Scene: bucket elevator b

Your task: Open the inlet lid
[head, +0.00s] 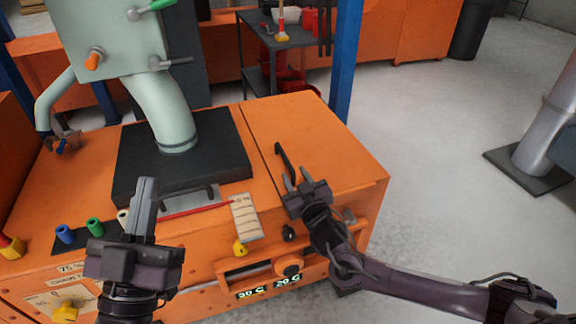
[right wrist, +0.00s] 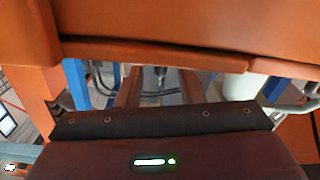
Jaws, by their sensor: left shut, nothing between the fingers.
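The flat orange panel (head: 320,142) on the right part of the orange cabinet top looks like the inlet lid, and it lies closed. A thin black bar (head: 281,155), perhaps its handle, stands at the panel's left side. My right gripper (head: 295,178) is open just in front of the bar; I cannot tell whether they touch. In the right wrist view its fingers (right wrist: 160,90) are apart, below an orange edge (right wrist: 150,52). My left gripper (head: 147,182) is shut and empty, pointing up in front of the black plate (head: 130,165).
A pale green pipe and housing (head: 165,115) rises from the black plate. Blue, green and white knobs (head: 94,226) line the cabinet's front left.

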